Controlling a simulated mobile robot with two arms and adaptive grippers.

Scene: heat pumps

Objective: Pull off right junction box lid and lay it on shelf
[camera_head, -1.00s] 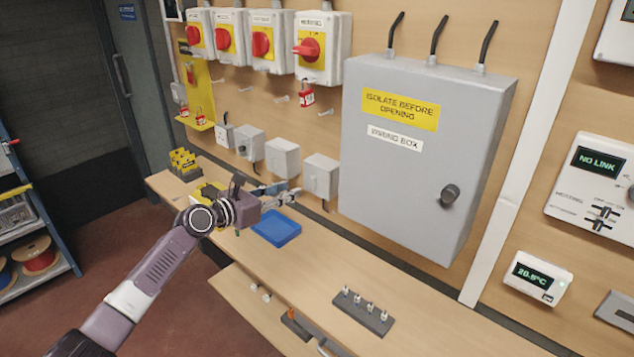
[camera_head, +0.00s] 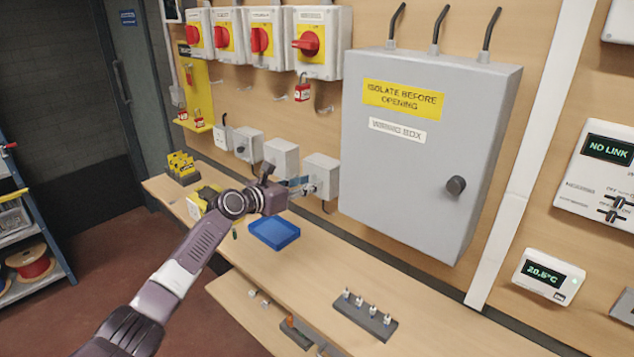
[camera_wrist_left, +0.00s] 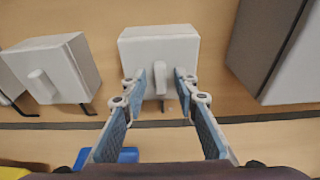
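The right junction box (camera_head: 321,178) is a pale grey box on the wooden wall, left of the big wiring box. Its lid (camera_wrist_left: 155,45) faces me in the left wrist view, with a small upright handle (camera_wrist_left: 160,76) in the middle. My left gripper (camera_head: 306,187) is in front of this box. In the left wrist view its fingers (camera_wrist_left: 160,84) are open, one on each side of the handle, with visible gaps. Whether the fingertips touch the lid cannot be told. The wooden shelf (camera_head: 345,270) runs below the boxes. My right gripper is not in view.
A blue tray (camera_head: 274,233) lies on the shelf below the gripper. A dark strip with several small pegs (camera_head: 364,315) lies farther right. The large grey wiring box (camera_head: 425,160) juts out just right of the junction box. Bare shelf lies between tray and strip.

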